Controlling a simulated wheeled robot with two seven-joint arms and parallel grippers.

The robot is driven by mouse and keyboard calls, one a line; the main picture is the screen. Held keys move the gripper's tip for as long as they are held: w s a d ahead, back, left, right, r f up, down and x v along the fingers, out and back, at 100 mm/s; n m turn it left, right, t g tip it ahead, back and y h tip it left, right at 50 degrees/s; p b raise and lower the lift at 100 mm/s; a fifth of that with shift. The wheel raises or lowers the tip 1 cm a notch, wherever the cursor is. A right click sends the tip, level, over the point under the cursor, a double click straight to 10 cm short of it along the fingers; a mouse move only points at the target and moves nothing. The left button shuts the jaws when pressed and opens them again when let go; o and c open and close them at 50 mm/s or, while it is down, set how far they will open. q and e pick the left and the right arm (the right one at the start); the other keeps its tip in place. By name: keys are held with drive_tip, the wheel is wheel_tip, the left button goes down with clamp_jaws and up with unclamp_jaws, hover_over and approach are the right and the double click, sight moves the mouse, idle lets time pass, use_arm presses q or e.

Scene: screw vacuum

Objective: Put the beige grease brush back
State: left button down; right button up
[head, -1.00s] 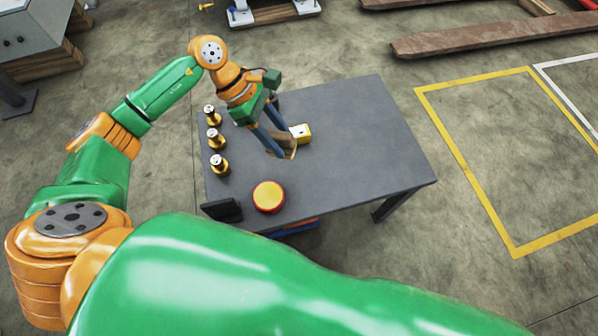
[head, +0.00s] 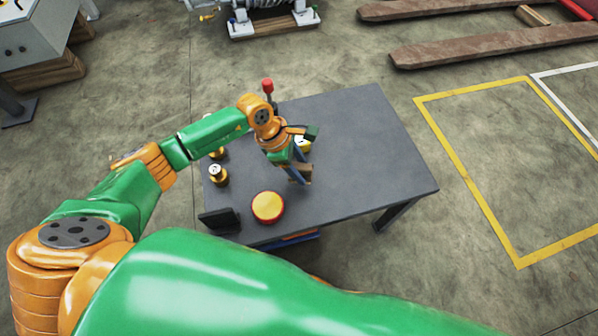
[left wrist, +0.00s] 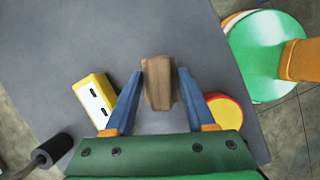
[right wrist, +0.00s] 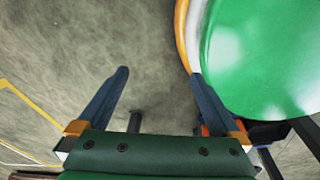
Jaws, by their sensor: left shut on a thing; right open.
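The beige-brown grease brush (left wrist: 157,83) is a block clamped between the blue fingertips of my left gripper (left wrist: 158,84) in the left wrist view. In the head view this gripper (head: 302,178) hangs over the middle-left of the grey table (head: 365,150), and the wrist partly hides the brush. I cannot tell how high the brush is above the tabletop. My right gripper (right wrist: 160,75) is open and empty in the right wrist view, with floor behind it; it does not show in the head view.
A yellow block with a white slotted top (left wrist: 95,100) is left of the brush; a round red-and-yellow tin (head: 268,207) stands at the near edge. Brass-coloured pieces (head: 218,175) line the left side, near a black stand (head: 219,217). The table's right half is clear.

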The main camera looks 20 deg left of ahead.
use_arm(q)
wheel_tip(320, 180, down, 2)
drive_tip(key=shift+f, duration=0.45)
drive_tip(key=shift+a+r, duration=0.1)
drive_tip(key=shift+c, duration=1.2)
unclamp_jaws()
use_arm(e)
drive_tip(key=shift+w+d+f, duration=0.3)
drive_tip(key=shift+w+d, duration=0.15)
drive_tip(key=shift+d, duration=0.1)
use_arm(q)
drive_tip(key=p+v, duration=0.2)
drive_tip(key=v, duration=1)
use_arm(e)
drive_tip(key=shift+s+a+r, duration=0.95)
drive_tip(key=shift+s+r, duration=0.1)
drive_tip(key=shift+r, duration=0.15)
